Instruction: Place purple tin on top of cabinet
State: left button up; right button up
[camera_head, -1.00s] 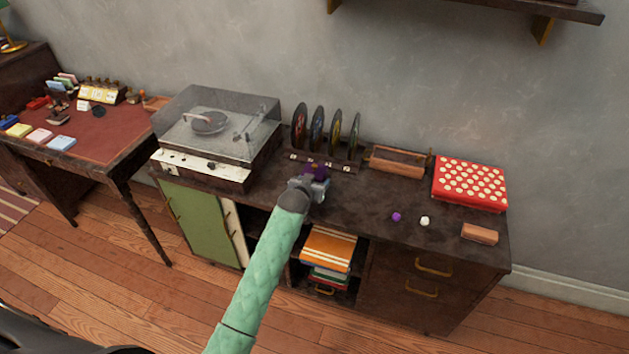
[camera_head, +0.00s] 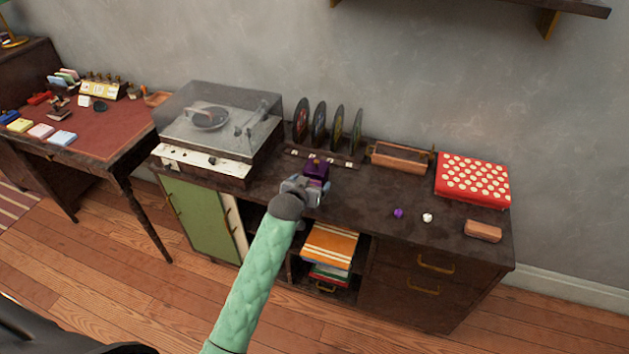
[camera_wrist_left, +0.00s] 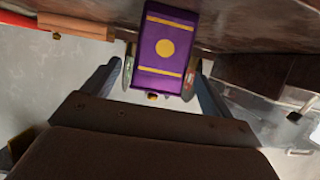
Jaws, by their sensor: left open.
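The purple tin (camera_head: 317,168) stands on the top of the dark wooden cabinet (camera_head: 372,212), in front of the record rack. The wrist view shows the tin (camera_wrist_left: 163,62) as a purple block with a yellow dot and yellow bands. My left gripper (camera_head: 312,186) is open just in front of the tin. In the wrist view its two fingers (camera_wrist_left: 160,88) are spread on either side of the tin's lower end in the picture; I cannot tell if they touch it. My right gripper is not in view.
A record player (camera_head: 215,135) stands left of the tin. Behind it is a rack (camera_head: 322,158) with several records. To the right are a wooden holder (camera_head: 398,160), a red dotted box (camera_head: 472,180), small purple and white pieces, and a brown block (camera_head: 483,231). Bare top lies between.

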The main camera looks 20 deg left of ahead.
pick_arm(q)
jog(key=v, duration=0.5)
jog(key=s+d+f+g, duration=0.2)
jog(key=s+f+g, duration=0.1)
jog(key=s+f, duration=0.5)
jog(key=s+d+f+g, duration=0.2)
jog(key=s+f, duration=0.5)
jog(key=f, duration=0.1)
jog(key=s+d+f+g, duration=0.2)
jog(key=s+f, duration=0.4)
jog(key=s, duration=0.5)
jog(key=s+d+f+m+g, duration=0.1)
jog(key=s+f+g, duration=0.4)
jog(key=s, duration=0.7)
jog(key=shift+s+d+f+m+h+b, duration=0.2)
jog(key=shift+d+f+m+h+b, duration=0.1)
jog(key=shift+d+f+b, duration=0.25)
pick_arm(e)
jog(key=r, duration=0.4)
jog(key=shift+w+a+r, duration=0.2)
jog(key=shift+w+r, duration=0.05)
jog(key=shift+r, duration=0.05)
pick_arm(q)
jog(key=shift+a, duration=0.15)
